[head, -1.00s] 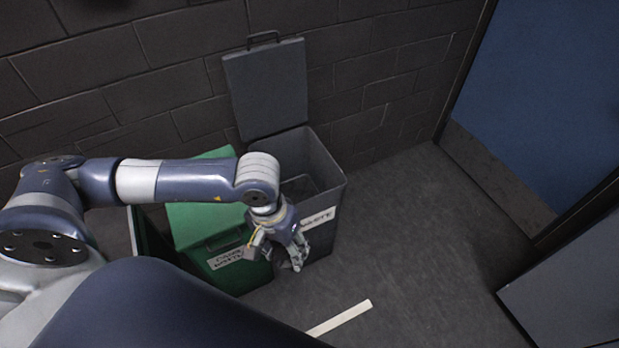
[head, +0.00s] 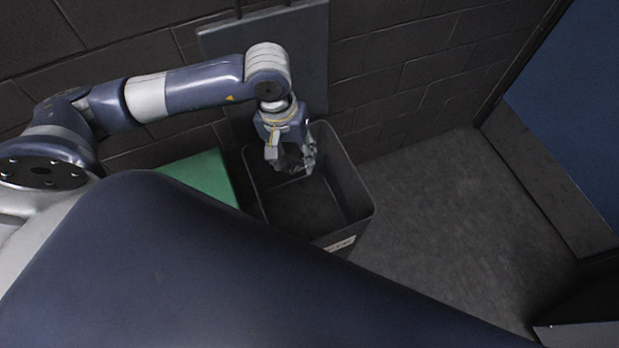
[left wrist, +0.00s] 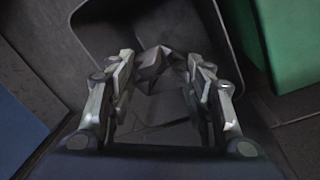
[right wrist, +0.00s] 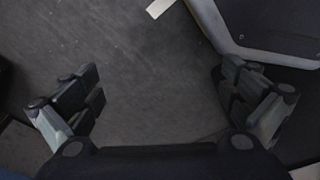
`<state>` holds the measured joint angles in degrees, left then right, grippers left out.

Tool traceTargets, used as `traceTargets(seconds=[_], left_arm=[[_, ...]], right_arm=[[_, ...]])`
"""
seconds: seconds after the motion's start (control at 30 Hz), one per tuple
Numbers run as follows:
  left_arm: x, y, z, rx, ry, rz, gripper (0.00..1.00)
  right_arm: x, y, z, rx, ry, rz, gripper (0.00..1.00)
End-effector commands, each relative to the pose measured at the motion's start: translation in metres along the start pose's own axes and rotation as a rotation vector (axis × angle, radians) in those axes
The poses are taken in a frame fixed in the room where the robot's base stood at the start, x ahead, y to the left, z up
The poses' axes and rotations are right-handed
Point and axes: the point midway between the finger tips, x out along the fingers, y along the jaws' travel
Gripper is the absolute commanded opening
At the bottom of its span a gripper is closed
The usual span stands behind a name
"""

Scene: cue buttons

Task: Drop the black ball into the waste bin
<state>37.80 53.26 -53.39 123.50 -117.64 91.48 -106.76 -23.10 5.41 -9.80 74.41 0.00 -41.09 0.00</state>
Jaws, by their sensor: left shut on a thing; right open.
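The grey waste bin (head: 360,205) stands against the wall with its lid (head: 285,50) raised; its rim also shows in the left wrist view (left wrist: 225,35). My left gripper (head: 292,165) is over the bin's opening, towards its back left part. It is shut on a dark, faceted lump, which I take for the black ball (left wrist: 160,65), held between the fingertips in the left wrist view. In the head view the fingers mostly hide the ball. My right gripper (right wrist: 165,100) shows in the right wrist view, open and empty above the grey floor.
A green bin (head: 205,175) stands left of the waste bin, partly hidden by my own arm. A brick wall (head: 400,60) is behind and a blue door (head: 575,120) is at the right. The floor (head: 450,210) right of the bin is clear.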

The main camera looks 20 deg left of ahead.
Motion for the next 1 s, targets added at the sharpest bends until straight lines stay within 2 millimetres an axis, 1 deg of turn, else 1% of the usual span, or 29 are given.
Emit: traceTargets(seconds=[0.03,0.2,0.3,0.4,0.6,0.83,1.0], left_arm=[[0.022,-0.002,-0.006,-0.029,0.006,0.002,0.31],[0.047,-0.005,-0.024,-0.131,0.017,0.004,0.31],[0.059,-0.007,-0.033,-0.189,0.022,0.006,0.31],[0.069,-0.009,-0.040,-0.239,0.024,0.010,0.31],[0.079,-0.012,-0.048,-0.303,0.024,0.014,0.31],[0.082,-0.013,-0.050,-0.323,0.022,0.016,0.31],[0.093,-0.014,-0.050,-0.322,0.021,0.015,0.31]], right_arm=[[0.011,0.001,-0.012,0.002,0.017,0.002,1.00],[-0.005,0.003,-0.048,0.009,0.047,0.005,1.00],[-0.019,0.004,-0.063,0.012,0.066,0.007,1.00],[-0.035,0.005,-0.072,0.015,0.080,0.010,1.00],[-0.062,0.007,-0.079,0.018,0.097,0.014,1.00],[-0.078,0.008,-0.081,0.019,0.105,0.015,1.00],[-0.096,0.008,-0.083,0.020,0.117,0.017,1.00]])
